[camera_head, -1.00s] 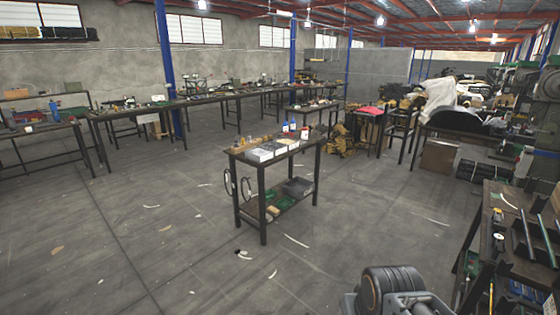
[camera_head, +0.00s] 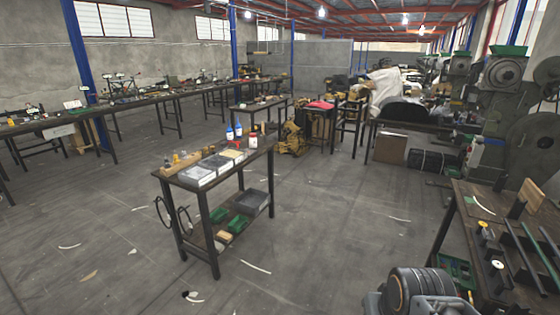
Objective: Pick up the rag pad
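I cannot tell for sure which thing is the rag pad. A flat red-pink cloth-like item (camera_head: 320,105) lies on a dark stand in the middle distance. A small yellowish flat piece (camera_head: 233,155) lies on the top of the near dark work table (camera_head: 263,149), but it is too small to make out. Part of my own arm shows at the bottom right. My gripper is not in view, so its state does not show.
The near table also bears grey trays (camera_head: 197,176), blue bottles (camera_head: 238,129) and a white bottle (camera_head: 253,140). Green bins (camera_head: 237,224) sit on its lower shelf. A bench (camera_head: 470,222) with bars stands at right. The floor around the near table is mostly clear.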

